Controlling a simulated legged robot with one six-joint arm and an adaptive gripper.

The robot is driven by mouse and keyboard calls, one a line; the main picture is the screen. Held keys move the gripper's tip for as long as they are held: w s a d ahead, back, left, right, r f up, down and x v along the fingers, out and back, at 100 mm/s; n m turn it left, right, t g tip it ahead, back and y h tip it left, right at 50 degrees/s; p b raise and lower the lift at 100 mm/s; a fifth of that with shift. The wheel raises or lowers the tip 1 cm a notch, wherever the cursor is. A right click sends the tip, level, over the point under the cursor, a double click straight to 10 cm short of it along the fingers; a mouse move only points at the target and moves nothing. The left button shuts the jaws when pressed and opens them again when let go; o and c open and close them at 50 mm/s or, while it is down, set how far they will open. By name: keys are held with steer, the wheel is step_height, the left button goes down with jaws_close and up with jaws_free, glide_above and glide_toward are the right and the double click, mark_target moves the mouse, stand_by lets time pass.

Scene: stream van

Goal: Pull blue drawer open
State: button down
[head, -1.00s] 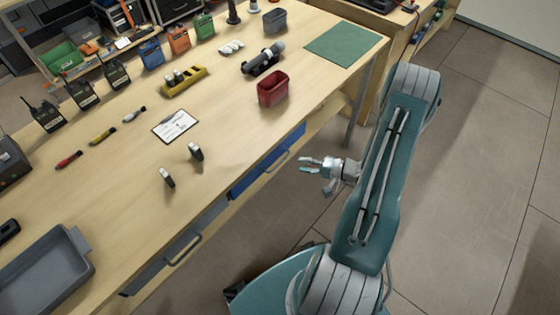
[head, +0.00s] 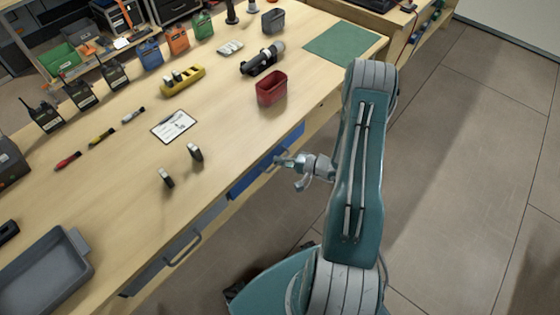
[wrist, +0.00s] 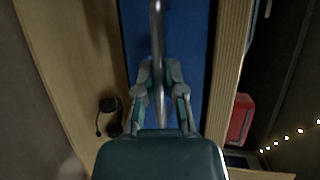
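The blue drawer (head: 243,184) sits under the front edge of the workbench, its front appearing flush with the bench. In the wrist view its blue front (wrist: 190,40) fills the middle, with a metal bar handle (wrist: 157,35) running up the picture. My gripper (head: 281,161) is at the drawer front in the head view. In the wrist view my gripper (wrist: 159,70) has one finger on each side of the handle, with small gaps showing. It is open; firm contact with the handle cannot be seen. My gripper partly hides the handle in the head view.
A grey drawer (head: 190,240) with its own handle is left of the blue one. A red bin (head: 271,89) stands on the workbench (head: 225,130) above, near the edge. A grey tray (head: 45,275) is at lower left. Floor right of my arm is clear.

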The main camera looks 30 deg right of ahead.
steer(key=shift+s+f, duration=0.1)
steer(key=shift+s, duration=0.05)
steer(key=s+d, duration=0.4)
steer(key=s, duration=0.8)
steer(key=s+d, duration=0.4)
steer(key=s, duration=0.8)
steer(key=shift+d, duration=0.25)
steer(key=c, duration=0.7)
jaws_free()
steer(key=v, duration=1.2)
steer(key=shift+d, duration=0.1)
